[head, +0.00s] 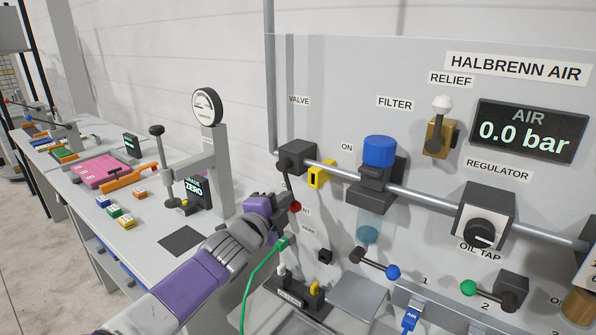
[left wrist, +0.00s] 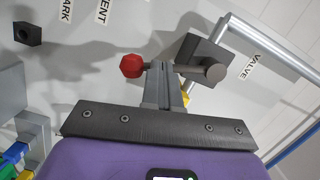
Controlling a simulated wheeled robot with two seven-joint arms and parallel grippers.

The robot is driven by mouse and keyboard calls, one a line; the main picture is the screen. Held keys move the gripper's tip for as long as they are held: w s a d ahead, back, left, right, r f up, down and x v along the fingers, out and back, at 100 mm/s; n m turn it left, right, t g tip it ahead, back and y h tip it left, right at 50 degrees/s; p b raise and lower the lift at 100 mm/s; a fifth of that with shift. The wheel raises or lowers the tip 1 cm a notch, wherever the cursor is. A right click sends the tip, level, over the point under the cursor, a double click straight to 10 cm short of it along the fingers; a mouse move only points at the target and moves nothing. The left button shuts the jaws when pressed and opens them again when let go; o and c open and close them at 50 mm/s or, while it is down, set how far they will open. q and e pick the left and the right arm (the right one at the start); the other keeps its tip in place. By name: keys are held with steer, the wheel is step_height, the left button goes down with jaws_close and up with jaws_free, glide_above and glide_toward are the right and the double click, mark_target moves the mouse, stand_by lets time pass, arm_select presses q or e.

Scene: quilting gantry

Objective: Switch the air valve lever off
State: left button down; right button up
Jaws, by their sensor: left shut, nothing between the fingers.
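The air valve is a dark grey block (head: 297,154) on the grey panel under the VALVE label. Its lever points down from the block and ends in a red knob (head: 295,207), partly hidden by my gripper. My left gripper (head: 284,212) is shut with nothing in it, right at the lever's lower part. In the left wrist view the closed fingers (left wrist: 163,88) lie across or against the lever, between the red knob (left wrist: 131,66) and the valve block (left wrist: 203,60); contact is hard to tell. The AIR display (head: 528,130) reads 0.0 bar.
A yellow tag piece (head: 320,174) sits right of the valve, by the pipe. The blue-topped filter (head: 378,155) is further right. A green hose (head: 250,282) hangs beside my left wrist. A press with a dial gauge (head: 207,107) stands on the bench to the left.

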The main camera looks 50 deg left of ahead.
arm_select(q)
steer(key=shift+d, duration=0.1)
stand_by(0.8)
steer(key=w+d+r+p+v, duration=0.1)
steer(key=d+v, duration=0.1)
steer(key=v, duration=1)
steer(key=shift+s+d+r+p, duration=0.15)
steer(key=shift+s+d+p, duration=0.1)
steer(key=shift+p, duration=0.1)
